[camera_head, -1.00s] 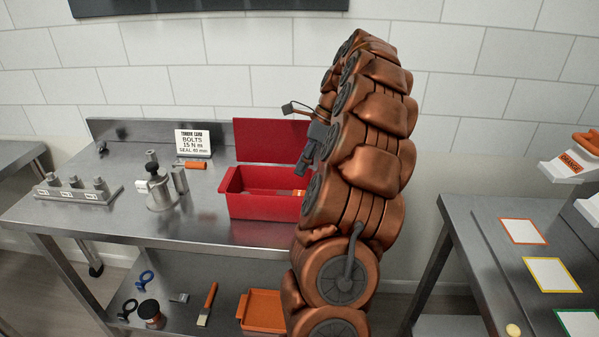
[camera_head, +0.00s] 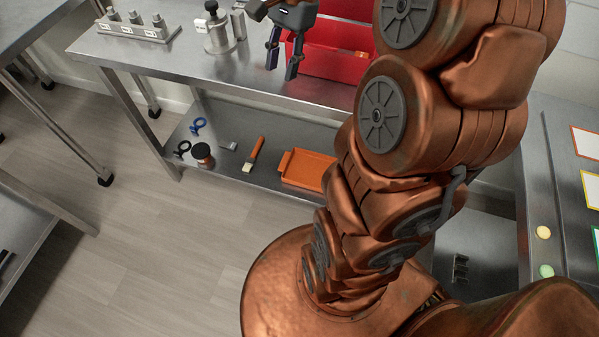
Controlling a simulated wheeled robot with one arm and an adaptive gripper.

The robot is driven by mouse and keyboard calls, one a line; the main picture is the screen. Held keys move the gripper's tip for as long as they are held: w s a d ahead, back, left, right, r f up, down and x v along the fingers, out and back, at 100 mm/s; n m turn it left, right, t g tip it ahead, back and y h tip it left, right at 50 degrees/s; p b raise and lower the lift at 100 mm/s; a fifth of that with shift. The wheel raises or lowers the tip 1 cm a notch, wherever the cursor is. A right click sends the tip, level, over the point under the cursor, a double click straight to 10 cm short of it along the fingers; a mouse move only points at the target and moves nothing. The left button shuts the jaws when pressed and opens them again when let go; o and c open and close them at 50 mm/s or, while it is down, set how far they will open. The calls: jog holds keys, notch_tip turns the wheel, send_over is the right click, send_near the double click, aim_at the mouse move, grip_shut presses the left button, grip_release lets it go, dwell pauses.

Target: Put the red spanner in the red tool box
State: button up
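The red tool box (camera_head: 335,65) stands on the steel bench at the top of the view, partly behind my arm. My gripper (camera_head: 281,72) points down at the front left of the box, over the bench's front edge. Its two dark fingers are apart with nothing visible between them. I cannot make out a red spanner; my arm hides part of the scene.
The lower shelf holds an orange tray (camera_head: 308,170), an orange-handled brush (camera_head: 254,154), a dark-lidded jar (camera_head: 202,154), a blue ring-handled item (camera_head: 198,126) and a black one (camera_head: 182,149). A metal fixture (camera_head: 214,30) stands left of my gripper. Floor at left is clear.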

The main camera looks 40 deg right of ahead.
jog(key=s+a+f+n+h, duration=0.1)
jog(key=s+a+f+n, duration=0.1)
jog(key=s+n, duration=0.3)
jog(key=s+a+f+n+h, duration=0.1)
jog(key=s+a+f+n, duration=0.2)
jog(key=s+a+n, duration=0.2)
jog(key=s+a+f+n+g+h, duration=0.1)
jog(key=s+a+f+n, duration=0.2)
jog(key=s, duration=0.6)
jog(key=shift+s+a+n+h, duration=0.35)
jog(key=shift+a+n, duration=0.1)
jog(key=shift+n, duration=0.45)
